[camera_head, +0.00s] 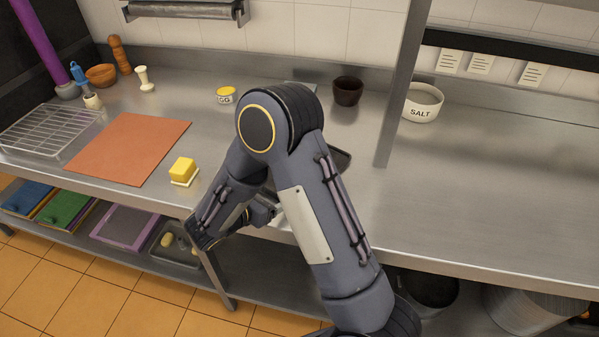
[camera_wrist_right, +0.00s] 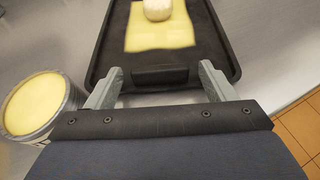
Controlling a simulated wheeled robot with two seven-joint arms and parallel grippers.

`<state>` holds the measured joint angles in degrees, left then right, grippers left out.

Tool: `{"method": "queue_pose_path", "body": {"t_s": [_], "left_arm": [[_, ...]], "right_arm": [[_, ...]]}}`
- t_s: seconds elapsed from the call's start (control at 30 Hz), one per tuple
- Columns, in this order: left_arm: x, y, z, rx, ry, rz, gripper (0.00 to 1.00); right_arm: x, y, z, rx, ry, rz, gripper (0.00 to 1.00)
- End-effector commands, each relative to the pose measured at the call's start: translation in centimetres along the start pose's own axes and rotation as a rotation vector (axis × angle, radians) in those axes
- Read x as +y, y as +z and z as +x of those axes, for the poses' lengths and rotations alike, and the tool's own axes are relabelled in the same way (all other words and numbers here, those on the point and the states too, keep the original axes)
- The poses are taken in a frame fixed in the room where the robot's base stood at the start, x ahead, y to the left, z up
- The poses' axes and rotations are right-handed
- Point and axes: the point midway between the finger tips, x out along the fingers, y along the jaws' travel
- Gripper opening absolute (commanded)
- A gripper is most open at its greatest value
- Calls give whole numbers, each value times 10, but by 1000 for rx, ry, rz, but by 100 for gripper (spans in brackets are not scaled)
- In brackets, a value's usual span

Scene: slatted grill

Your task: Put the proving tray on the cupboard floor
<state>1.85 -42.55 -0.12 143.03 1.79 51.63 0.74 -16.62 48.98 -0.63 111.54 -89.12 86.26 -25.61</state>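The proving tray is a dark tray (camera_head: 342,161) on the steel counter, mostly hidden behind my right arm in the head view. In the right wrist view the tray (camera_wrist_right: 225,52) holds a yellow cloth (camera_wrist_right: 160,35) with a pale round ball (camera_wrist_right: 158,9) on it. My right gripper (camera_wrist_right: 160,84) is open, its fingers on either side of the tray's near end block, with a gap on each side. In the head view my right gripper (camera_head: 272,212) is partly visible at the counter's front edge. My left gripper is not in view. I cannot identify the cupboard floor.
A yellow-topped tub (camera_head: 225,95), dark bowl (camera_head: 347,91) and salt pot (camera_head: 422,102) stand behind. Butter (camera_head: 183,170) and an orange mat (camera_head: 130,148) lie left. A shelf (camera_head: 265,290) runs below.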

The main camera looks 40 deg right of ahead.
Motion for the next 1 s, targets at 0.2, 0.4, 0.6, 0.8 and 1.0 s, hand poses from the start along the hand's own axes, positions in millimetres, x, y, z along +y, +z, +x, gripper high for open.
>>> {"method": "queue_pose_path", "body": {"t_s": [0.2,0.4,0.6,0.8,1.0], "left_arm": [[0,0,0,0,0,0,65],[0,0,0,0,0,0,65],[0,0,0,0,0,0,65],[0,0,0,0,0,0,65],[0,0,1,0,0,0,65]], "right_arm": [[0,0,0,0,0,0,47],[0,1,0,-3,0,1,21],[0,1,0,-3,0,2,18],[1,9,-4,-4,1,5,18],[0,30,-12,-3,1,6,18]]}}
